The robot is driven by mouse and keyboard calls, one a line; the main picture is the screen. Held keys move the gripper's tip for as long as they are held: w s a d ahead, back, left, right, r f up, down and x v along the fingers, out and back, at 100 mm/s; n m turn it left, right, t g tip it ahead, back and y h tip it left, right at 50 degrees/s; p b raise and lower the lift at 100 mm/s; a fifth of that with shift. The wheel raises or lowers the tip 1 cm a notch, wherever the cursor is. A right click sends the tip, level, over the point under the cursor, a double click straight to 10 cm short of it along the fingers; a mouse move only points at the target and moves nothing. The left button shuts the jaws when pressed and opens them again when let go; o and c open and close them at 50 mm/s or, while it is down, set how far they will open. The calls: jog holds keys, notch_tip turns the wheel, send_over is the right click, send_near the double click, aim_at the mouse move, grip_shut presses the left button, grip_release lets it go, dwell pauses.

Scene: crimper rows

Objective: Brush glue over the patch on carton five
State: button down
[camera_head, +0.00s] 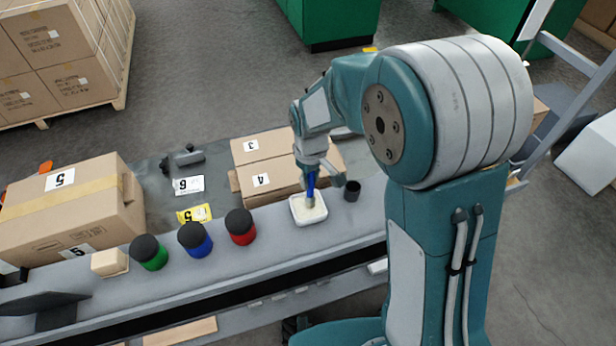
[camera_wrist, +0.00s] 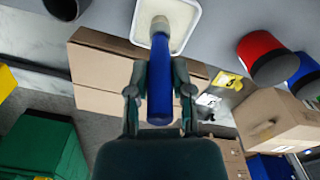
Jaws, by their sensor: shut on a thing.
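My gripper (camera_head: 311,172) is shut on the blue handle of a brush (camera_head: 311,187), held upright with its bristles down in a white glue dish (camera_head: 297,216). In the wrist view, my gripper (camera_wrist: 159,92) has its fingers on both sides of the brush's blue handle (camera_wrist: 160,85); the pale bristle end is over the dish (camera_wrist: 192,15). Carton five (camera_head: 75,215) is a brown box at the far left, with a "5" label on its top and another on its front side. A patch on it cannot be made out clearly.
Green (camera_head: 148,252), blue (camera_head: 195,239) and red (camera_head: 241,227) jars with black lids stand between the dish and carton five. A cream block (camera_head: 110,262) is beside the carton. Cartons three (camera_head: 262,147) and four (camera_head: 270,178) lie behind the dish; a black cup (camera_head: 352,191) stands right.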

jog(key=shift+a+f, duration=0.15)
jog(key=shift+a+f, duration=0.15)
jog(key=shift+a, duration=0.2)
jog(key=shift+d+f, duration=0.1)
jog(key=shift+d, duration=0.2)
jog(key=shift+a+f, duration=0.1)
jog(key=shift+f, duration=0.05)
dwell(0.7)
jog(key=shift+r, duration=3.6)
